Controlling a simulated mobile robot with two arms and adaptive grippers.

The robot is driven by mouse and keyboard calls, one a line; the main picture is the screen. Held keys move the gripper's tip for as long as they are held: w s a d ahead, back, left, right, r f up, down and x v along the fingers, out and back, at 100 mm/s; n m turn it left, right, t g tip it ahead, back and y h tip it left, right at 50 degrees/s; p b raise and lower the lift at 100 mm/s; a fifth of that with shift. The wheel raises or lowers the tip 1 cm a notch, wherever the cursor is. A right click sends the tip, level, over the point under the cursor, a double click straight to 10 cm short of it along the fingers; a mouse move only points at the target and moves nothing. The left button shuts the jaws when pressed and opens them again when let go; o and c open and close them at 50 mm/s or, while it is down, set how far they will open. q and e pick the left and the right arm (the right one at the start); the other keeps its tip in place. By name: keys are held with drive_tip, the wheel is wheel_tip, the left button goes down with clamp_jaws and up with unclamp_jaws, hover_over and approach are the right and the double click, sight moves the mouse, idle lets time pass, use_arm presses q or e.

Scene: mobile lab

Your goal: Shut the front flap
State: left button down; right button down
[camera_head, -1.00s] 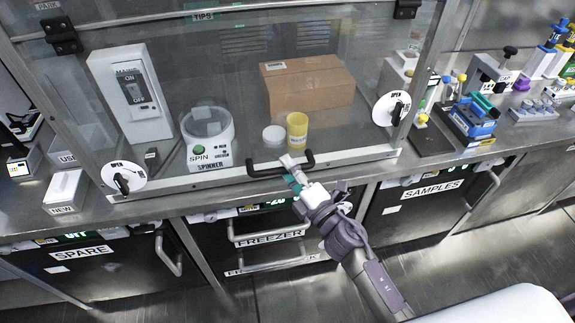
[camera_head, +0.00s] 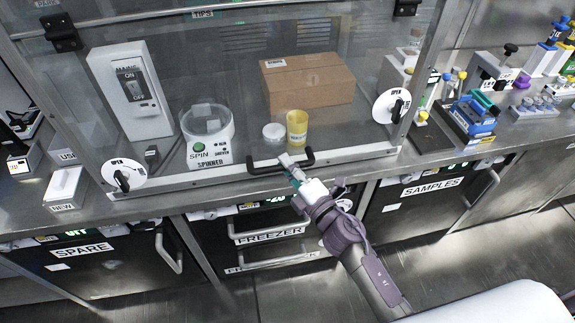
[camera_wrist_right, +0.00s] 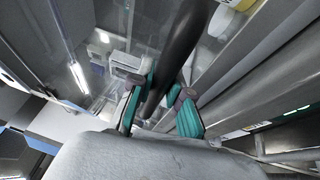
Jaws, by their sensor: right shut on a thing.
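The front flap (camera_head: 350,155) is a clear panel in a metal frame, hinged along its top. It hangs low over the cabinet front, with its bottom edge close to the counter; I cannot tell whether a thin gap is left. A black bar handle (camera_head: 264,170) is on its bottom edge. My right gripper (camera_head: 290,163) is shut on this handle near its middle. In the right wrist view the dark handle bar (camera_wrist_right: 182,45) passes between the teal-padded fingers (camera_wrist_right: 164,100). My left gripper is not in view.
Round "OPEN" knobs sit at the flap's left (camera_head: 122,175) and right (camera_head: 393,106). Behind the panel are a switch box (camera_head: 155,120), a spinner (camera_head: 207,140), a yellow cup (camera_head: 297,128), a white lid (camera_head: 273,132) and a cardboard box (camera_head: 308,88). Freezer drawers (camera_head: 268,238) are below.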

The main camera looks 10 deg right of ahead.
sight(280, 152)
drive_tip(key=w+b, duration=0.1)
drive_tip(key=w+f+b, duration=0.1)
drive_tip(key=b, duration=0.1)
drive_tip(key=shift+y, duration=0.3)
drive_tip(key=shift+w+t+b, duration=0.3)
drive_tip(key=shift+t+b, duration=0.1)
drive_tip(key=shift+b, duration=0.15)
drive_tip(key=shift+d+r, duration=0.1)
drive_tip(key=shift+r, duration=0.3)
drive_tip(key=c, duration=1.3)
unclamp_jaws()
drive_tip(key=shift+o, duration=1)
drive_tip(key=shift+w+f, duration=0.2)
drive_tip(key=shift+w, duration=0.05)
drive_tip(key=shift+s+r, duration=0.1)
drive_tip(key=shift+s, duration=0.05)
